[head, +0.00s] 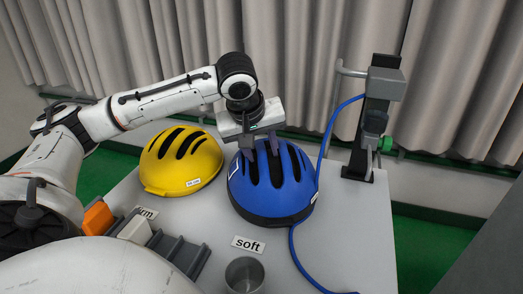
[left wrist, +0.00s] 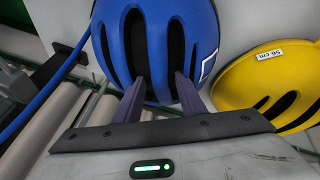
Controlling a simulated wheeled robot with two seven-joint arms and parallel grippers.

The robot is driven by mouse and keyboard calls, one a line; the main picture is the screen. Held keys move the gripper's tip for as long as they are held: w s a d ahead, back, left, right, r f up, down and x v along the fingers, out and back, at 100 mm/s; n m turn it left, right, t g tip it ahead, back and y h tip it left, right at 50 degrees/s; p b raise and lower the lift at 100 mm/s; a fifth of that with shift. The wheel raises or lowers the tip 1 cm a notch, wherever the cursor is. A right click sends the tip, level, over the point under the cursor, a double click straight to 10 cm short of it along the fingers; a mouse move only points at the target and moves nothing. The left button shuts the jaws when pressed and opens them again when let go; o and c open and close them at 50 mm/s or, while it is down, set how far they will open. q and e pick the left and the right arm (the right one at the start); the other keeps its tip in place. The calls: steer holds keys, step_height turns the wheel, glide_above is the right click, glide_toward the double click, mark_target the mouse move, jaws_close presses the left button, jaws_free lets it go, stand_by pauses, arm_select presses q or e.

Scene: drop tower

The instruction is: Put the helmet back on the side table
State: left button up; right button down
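A blue helmet (head: 268,200) with long black vents sits on the pale grey table (head: 360,240), its shell up; it fills the top of the left wrist view (left wrist: 155,40). My left gripper (head: 260,149) is over the helmet's top, pointing down. Its two fingers are apart, with the tips at two neighbouring vents, one on each side of a blue rib (left wrist: 157,45). I cannot tell whether they press on the rib. A yellow helmet (head: 181,160) sits to the left on the same table. My right gripper is not in view.
A black and grey stand (head: 378,115) with a blue cable (head: 325,135) is at the back right. A metal cup (head: 245,275), a "soft" label (head: 248,244) and a grey slotted rack (head: 180,252) are in front. The table's right side is mostly clear.

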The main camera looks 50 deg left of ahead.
arm_select(q)
steer(key=p+v, duration=0.2)
steer(key=v, duration=1)
stand_by(0.3)
